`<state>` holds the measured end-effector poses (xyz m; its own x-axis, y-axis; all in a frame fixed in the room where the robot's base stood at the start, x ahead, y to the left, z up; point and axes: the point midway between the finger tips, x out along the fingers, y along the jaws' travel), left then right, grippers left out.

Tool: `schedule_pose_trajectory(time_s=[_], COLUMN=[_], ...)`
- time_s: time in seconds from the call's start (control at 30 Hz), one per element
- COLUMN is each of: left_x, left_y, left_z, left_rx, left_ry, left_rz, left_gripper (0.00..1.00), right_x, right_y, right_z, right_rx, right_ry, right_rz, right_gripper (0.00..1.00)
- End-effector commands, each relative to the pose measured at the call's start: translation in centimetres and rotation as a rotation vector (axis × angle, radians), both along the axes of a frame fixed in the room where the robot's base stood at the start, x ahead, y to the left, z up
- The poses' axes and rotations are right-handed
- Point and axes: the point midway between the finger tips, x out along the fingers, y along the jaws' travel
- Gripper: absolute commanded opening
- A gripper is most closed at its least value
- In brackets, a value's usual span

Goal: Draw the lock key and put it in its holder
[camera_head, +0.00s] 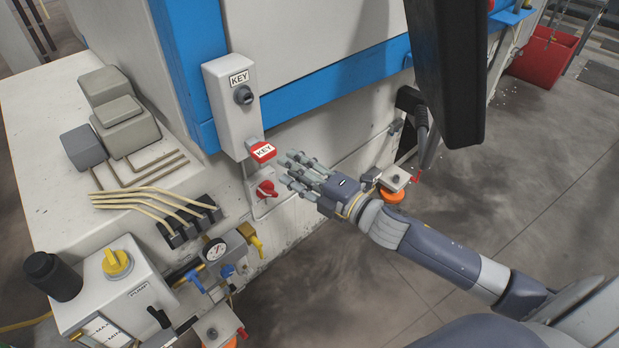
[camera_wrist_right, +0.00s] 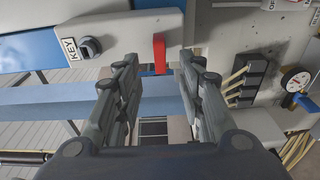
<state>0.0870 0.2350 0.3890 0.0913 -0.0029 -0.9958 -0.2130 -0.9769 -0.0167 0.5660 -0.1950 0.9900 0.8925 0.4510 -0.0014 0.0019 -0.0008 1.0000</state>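A white key box (camera_head: 228,118) with a "KEY" label hangs on the machine's corner. A dark round lock (camera_head: 243,95) sits on its face below the label; it also shows in the right wrist view (camera_wrist_right: 88,47). A red key tag (camera_head: 262,151) marked "KEY" sticks out at the box's lower end; I cannot see the key's shaft. My right gripper (camera_head: 288,168) is open just right of the tag. In the right wrist view the red tag (camera_wrist_right: 159,54) shows edge-on between the spread fingertips (camera_wrist_right: 158,62), apart from both. My left gripper is not in view.
A red rotary switch (camera_head: 266,189) is just below the tag. Hoses, a gauge (camera_head: 216,250) and a pump unit (camera_head: 120,272) stand lower left. A dark hanging panel (camera_head: 445,70) is at upper right. The floor right of my forearm is clear.

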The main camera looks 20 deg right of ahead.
Motion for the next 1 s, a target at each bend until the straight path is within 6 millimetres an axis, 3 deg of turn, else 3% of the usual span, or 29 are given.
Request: schedule_pose_trajectory(time_s=[0.2,0.4,1.0], left_x=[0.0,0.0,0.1], left_y=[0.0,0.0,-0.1], left_z=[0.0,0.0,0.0], left_rx=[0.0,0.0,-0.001], left_ry=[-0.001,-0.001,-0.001], left_rz=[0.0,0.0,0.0], left_gripper=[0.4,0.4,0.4], right_x=[-2.6,-3.7,-3.9], right_y=[-1.3,-1.8,-2.0], right_z=[-0.1,0.0,0.1], right_rx=[-0.001,-0.001,-0.002], right_ry=[0.002,0.0,-0.001], right_rz=[0.0,0.001,0.001], right_gripper=[0.36,0.36,0.36])
